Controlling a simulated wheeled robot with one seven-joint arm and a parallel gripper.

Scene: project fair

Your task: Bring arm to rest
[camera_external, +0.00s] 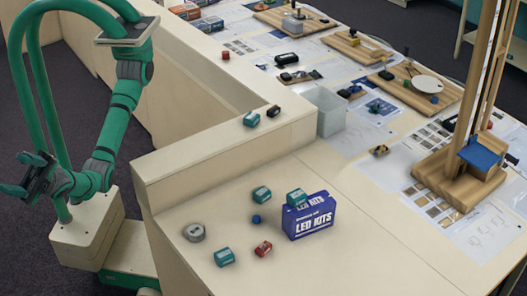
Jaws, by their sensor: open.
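My arm is green and stands at the left, beside the pale wooden table (325,256). It hangs down from the upper joints, and my gripper (22,174) is at the far left, dark and pointing left, away from the table. It is open, and no object shows in it. It is above the dark floor, apart from everything on the table. Fine detail of the fingers is too small to tell.
A raised ledge (225,141) edges the table near my arm. On the table are a blue LED KITS box (309,217), several small teal blocks, a red block (263,248) and a grey disc (194,232). A wooden tower (447,185) stands right. Dark floor (25,260) lies left.

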